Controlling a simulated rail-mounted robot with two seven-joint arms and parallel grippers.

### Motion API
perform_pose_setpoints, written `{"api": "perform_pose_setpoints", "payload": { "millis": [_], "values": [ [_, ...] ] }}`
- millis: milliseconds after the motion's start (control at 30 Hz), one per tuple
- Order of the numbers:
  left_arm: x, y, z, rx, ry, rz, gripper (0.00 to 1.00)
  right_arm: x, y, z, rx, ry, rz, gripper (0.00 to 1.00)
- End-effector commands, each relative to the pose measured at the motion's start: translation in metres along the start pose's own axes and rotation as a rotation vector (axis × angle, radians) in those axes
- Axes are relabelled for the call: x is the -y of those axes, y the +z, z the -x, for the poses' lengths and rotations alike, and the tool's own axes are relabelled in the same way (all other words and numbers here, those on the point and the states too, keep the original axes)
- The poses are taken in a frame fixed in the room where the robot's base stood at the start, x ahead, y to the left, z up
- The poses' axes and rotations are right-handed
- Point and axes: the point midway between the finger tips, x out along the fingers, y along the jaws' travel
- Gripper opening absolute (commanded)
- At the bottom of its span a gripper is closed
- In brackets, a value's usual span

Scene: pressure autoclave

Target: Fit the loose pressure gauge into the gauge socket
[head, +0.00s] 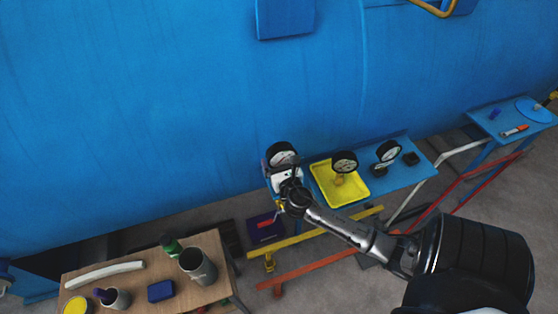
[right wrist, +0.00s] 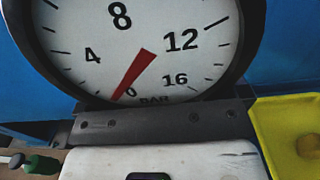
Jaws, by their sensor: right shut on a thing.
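My right gripper (head: 284,172) is shut on a round pressure gauge (head: 282,155) with a black rim and white dial, left of the yellow tray. In the right wrist view this gauge (right wrist: 150,50) fills the top, its dial facing the camera and its red needle near 0. Its stem and the fingertips are hidden behind the dark bar of my gripper. A second gauge (head: 344,161) with a brass stem stands in the tray, and a third gauge (head: 388,150) is on a dark base at the right. I cannot make out the gauge socket for certain. My left gripper is out of view.
The yellow tray (head: 325,190) sits on a blue shelf (head: 400,178) beside the big blue vessel (head: 180,100). A small black block (head: 411,158) lies on the shelf's right. A wooden table (head: 140,270) with cups and a bottle stands at lower left. Yellow and red rails run below.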

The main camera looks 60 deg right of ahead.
Motion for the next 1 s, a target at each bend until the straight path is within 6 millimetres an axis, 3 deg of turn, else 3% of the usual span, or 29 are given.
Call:
{"api": "perform_pose_setpoints", "payload": {
  "millis": [1000],
  "values": [
    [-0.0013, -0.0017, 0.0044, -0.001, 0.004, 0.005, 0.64, -0.0001, 0.0010, -0.0004, 0.002, 0.000, -0.002, 0.54]
  ]
}}
